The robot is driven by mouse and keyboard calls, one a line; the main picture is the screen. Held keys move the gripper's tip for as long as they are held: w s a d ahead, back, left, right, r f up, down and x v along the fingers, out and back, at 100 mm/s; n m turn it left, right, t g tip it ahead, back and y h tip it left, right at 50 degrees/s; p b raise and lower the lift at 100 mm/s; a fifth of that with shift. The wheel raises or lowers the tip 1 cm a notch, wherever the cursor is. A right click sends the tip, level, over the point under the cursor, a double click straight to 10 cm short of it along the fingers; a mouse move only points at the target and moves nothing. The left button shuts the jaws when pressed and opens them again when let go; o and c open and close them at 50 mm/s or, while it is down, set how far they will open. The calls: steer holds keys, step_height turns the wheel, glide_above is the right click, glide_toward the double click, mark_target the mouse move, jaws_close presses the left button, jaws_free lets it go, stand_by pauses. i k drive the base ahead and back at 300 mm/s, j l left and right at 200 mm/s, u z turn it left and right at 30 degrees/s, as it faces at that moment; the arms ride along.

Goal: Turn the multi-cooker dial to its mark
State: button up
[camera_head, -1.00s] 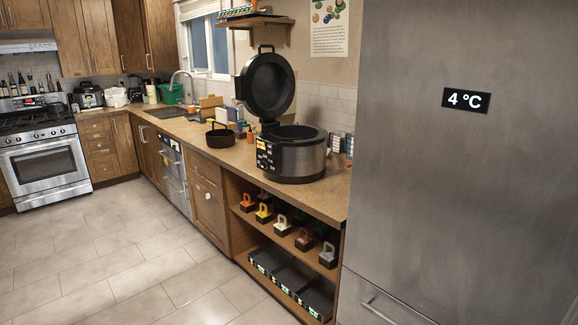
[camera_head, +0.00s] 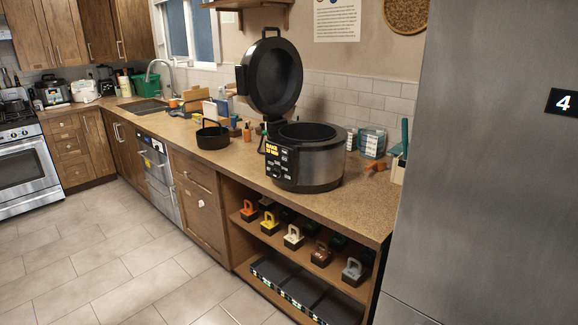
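The multi-cooker (camera_head: 315,172) stands on the wooden counter near its right end. It is a dark, round metal pot with its lid (camera_head: 272,75) swung open and upright. A control panel (camera_head: 277,162) with a lit yellow display and several buttons is on its front left side. The dial and its mark are too small to make out. My gripper is not in view.
A black pan (camera_head: 213,135) stands left of the cooker. Clear containers (camera_head: 372,142) are to its right, by the grey fridge (camera_head: 490,170). The open shelf (camera_head: 300,245) below holds several handled blocks. The tiled floor (camera_head: 120,260) in front is clear.

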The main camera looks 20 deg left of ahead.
mark_target(276, 172)
steer(key=i+j, duration=0.15)
steer(key=j, duration=0.25)
steer(key=i+j+z, duration=0.15)
steer(key=j, duration=0.6)
steer(key=i+j+z, duration=0.15)
steer(key=j, duration=0.25)
steer(key=i+j, duration=0.1)
steer(key=j, duration=0.35)
steer(key=i+j, duration=0.1)
steer(key=j, duration=0.3)
steer(key=i+j, duration=0.1)
steer(key=j, duration=0.35)
steer(key=i+j, duration=0.1)
steer(key=j, duration=0.3)
steer(key=i+j, duration=0.1)
steer(key=j, duration=0.35)
steer(key=i+j, duration=0.1)
steer(key=j, duration=0.3)
steer(key=i+z, duration=0.05)
